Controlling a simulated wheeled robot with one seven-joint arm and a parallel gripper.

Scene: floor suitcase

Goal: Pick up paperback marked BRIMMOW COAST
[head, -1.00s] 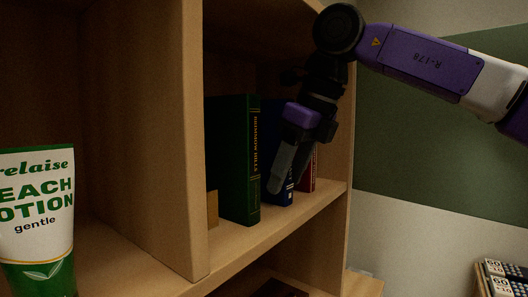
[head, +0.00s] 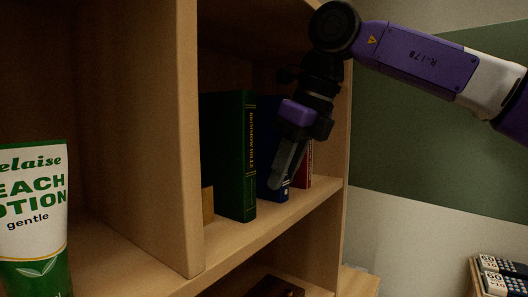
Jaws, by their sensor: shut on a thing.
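A thick green book (head: 232,150) stands upright on the shelf, its spine lettered BRIMMOW HILLS. A blue book (head: 268,125) stands to its right, its spine mostly hidden behind my gripper, so I cannot read its title. A thin red book (head: 309,165) stands right of the blue one, partly covered. No BRIMMOW COAST lettering is readable. My gripper (head: 283,170) points down at the front of the blue book and appears shut on it. The far finger and the exact contact are hidden.
The books stand in a wooden shelf (head: 245,237) bay between an upright divider (head: 183,130) and the right end panel. A lotion tube (head: 33,215) stands at left. A small brown block (head: 208,205) sits beside the green book.

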